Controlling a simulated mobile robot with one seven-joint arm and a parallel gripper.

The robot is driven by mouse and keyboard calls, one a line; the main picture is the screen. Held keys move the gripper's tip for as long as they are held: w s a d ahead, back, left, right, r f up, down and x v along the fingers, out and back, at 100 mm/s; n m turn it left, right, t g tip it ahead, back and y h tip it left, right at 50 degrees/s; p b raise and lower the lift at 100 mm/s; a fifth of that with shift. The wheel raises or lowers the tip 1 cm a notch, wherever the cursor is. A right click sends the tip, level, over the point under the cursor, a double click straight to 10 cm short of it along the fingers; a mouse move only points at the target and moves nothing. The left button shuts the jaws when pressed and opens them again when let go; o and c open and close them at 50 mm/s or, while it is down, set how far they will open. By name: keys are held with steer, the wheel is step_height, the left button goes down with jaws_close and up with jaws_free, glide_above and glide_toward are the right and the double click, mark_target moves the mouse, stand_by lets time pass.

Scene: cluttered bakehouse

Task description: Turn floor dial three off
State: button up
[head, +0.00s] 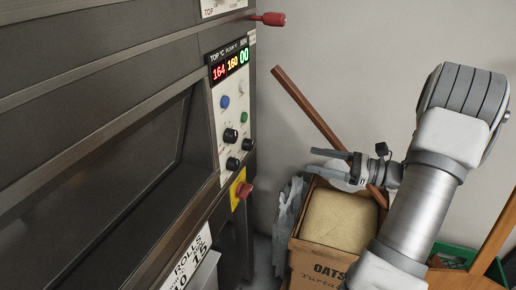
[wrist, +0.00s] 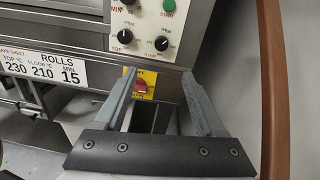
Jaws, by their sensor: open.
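The oven control panel (head: 228,110) has a lit display, a blue button, a green button and several black dials. In the wrist view, two black dials sit side by side: the left one (wrist: 124,37) is marked TOP, and the right one (wrist: 161,43) has a label too small to read surely. The right dial also shows in the head view (head: 247,144). The deck number is not readable. My gripper (head: 335,160) is open and empty, right of the panel and apart from it. In the wrist view its fingertips (wrist: 158,74) show below the dials.
A red switch on a yellow plate (head: 244,190) sits below the panel. A red-tipped handle (head: 270,19) juts out above. An OATS box (head: 320,262) holding a sack (head: 340,220) stands below my gripper. A brown pole (head: 310,108) leans by the wall.

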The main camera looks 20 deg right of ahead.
mark_target(252, 146)
steer(key=b+x, duration=0.3)
steer(key=x, duration=1.4)
steer(key=shift+w+r, duration=0.15)
steer(key=shift+w, duration=0.05)
jaws_close()
